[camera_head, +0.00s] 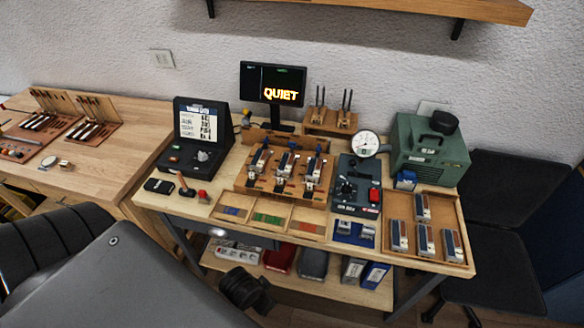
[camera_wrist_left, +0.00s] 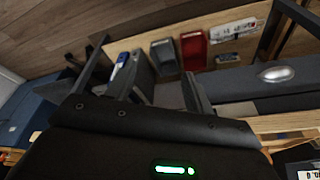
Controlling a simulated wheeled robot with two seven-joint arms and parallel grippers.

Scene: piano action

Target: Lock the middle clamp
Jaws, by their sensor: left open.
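The wooden fixture (camera_head: 243,181) stands in the middle of the workbench with three clamps in a row, each with a grey, block-like part. The middle clamp (camera_head: 281,182) sits between the left clamp (camera_head: 253,174) and the right clamp (camera_head: 309,184). Its lever is too small to tell locked from unlocked. My left gripper (camera_head: 245,290) is low in front of the bench, below and well apart from the fixture. In the left wrist view its fingers (camera_wrist_left: 146,80) are spread, with nothing seen between them. My right gripper is not in view.
The bench (camera_head: 430,263) has a lower shelf (camera_head: 330,284) with a red box (camera_head: 281,262) and binders. Coloured trays (camera_head: 268,218) lie in front. A monitor (camera_head: 272,83) stands behind.

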